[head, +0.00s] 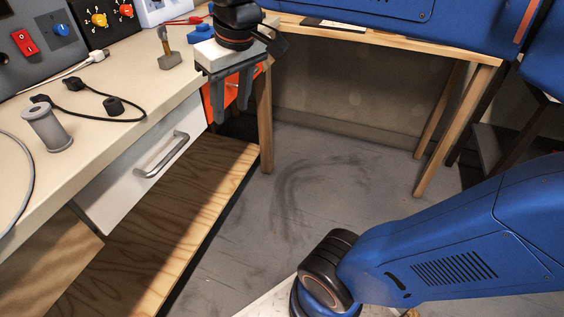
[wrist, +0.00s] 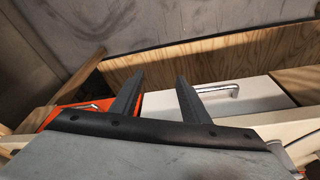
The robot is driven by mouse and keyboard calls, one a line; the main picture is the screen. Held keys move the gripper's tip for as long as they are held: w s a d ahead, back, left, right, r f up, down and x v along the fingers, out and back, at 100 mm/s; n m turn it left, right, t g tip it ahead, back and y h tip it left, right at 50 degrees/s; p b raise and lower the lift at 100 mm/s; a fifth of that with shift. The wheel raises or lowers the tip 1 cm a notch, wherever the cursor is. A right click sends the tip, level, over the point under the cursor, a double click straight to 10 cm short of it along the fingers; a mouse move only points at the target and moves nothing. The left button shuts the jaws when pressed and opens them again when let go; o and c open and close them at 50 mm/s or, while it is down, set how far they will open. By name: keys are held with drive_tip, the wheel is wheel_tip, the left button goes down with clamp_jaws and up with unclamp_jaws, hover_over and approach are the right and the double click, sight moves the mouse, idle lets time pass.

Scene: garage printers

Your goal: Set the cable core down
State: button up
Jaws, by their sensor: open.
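My gripper (head: 231,105) is open and empty, fingers pointing down just off the workbench's front edge. In the wrist view the gripper (wrist: 158,76) shows two dark fingers apart with nothing between them. A grey spool-shaped piece (head: 47,128), which looks like the cable core, stands on the workbench (head: 145,75) at the left, well away from my gripper. It cannot be clearly made out in the wrist view.
A black cable (head: 75,110) with a small black cylinder lies behind the spool. A small hammer-like tool (head: 168,52) stands near the gripper. A white drawer (head: 145,180) with a metal handle and an orange drawer (head: 233,92) sit below the top. The floor (head: 320,190) is open.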

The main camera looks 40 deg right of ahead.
drive_tip(key=s+d+f+m+t, duration=0.1)
drive_tip(key=s+d+f, duration=0.2)
drive_tip(key=f, duration=0.4)
drive_tip(key=s+d+f+m, duration=0.1)
drive_tip(key=s+d+f, duration=0.2)
drive_tip(key=s+f, duration=0.3)
drive_tip(key=shift+d+f+t+h, duration=0.25)
drive_tip(key=shift+f+t+h, duration=0.05)
drive_tip(key=shift+f+t, duration=0.1)
